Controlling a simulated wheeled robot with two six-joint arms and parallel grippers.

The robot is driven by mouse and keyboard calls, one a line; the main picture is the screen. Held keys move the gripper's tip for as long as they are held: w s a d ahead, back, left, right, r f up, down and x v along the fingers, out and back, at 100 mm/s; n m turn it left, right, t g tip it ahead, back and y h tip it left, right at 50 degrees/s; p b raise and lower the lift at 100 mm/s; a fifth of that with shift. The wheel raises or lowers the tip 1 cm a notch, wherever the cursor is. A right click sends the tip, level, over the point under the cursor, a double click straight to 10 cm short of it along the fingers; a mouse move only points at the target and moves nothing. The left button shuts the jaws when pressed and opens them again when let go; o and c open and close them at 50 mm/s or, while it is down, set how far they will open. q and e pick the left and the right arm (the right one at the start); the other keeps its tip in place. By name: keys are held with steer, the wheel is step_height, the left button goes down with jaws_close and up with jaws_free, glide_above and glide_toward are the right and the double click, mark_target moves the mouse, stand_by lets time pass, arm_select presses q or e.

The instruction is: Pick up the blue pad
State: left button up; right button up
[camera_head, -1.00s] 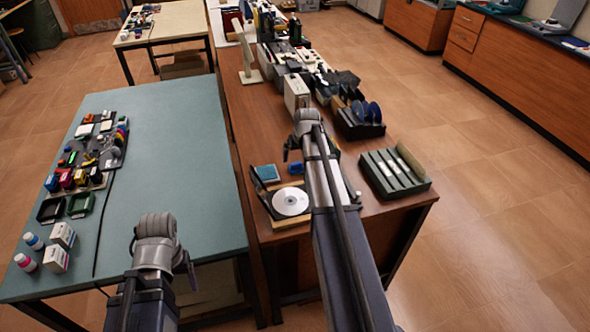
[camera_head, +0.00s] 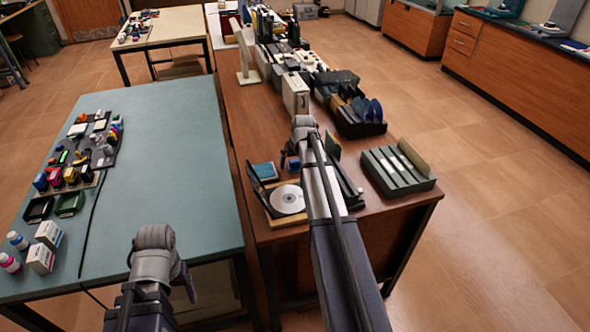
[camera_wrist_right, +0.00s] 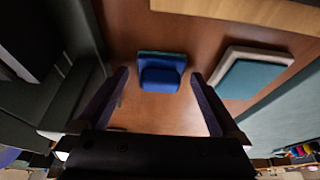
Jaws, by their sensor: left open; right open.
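The blue pad (camera_wrist_right: 162,77) lies on the brown table in the right wrist view, a bright blue block with a teal strip along its far edge. It sits between the fingers of my right gripper (camera_wrist_right: 165,92), which is open, with a gap on both sides. In the head view a small blue part of the pad (camera_head: 294,164) shows beside my right gripper (camera_head: 288,158); my arm hides much around it. My left gripper (camera_head: 188,284) is over the near edge of the green table, far from the pad; its fingertips are hardly visible.
A teal-topped pale box (camera_wrist_right: 250,78) lies right of the pad in the wrist view. A disc in a wooden tray (camera_head: 288,199) and a grey slotted rack (camera_head: 397,170) stand near the table's front. The green table (camera_head: 165,130) has much free room.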

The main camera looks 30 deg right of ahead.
mark_target(295, 160)
steer(key=c, duration=1.5)
steer(key=shift+r, duration=0.1)
steer(key=shift+r, duration=0.1)
step_height(295, 160, up, 10)
steer(key=p, duration=1)
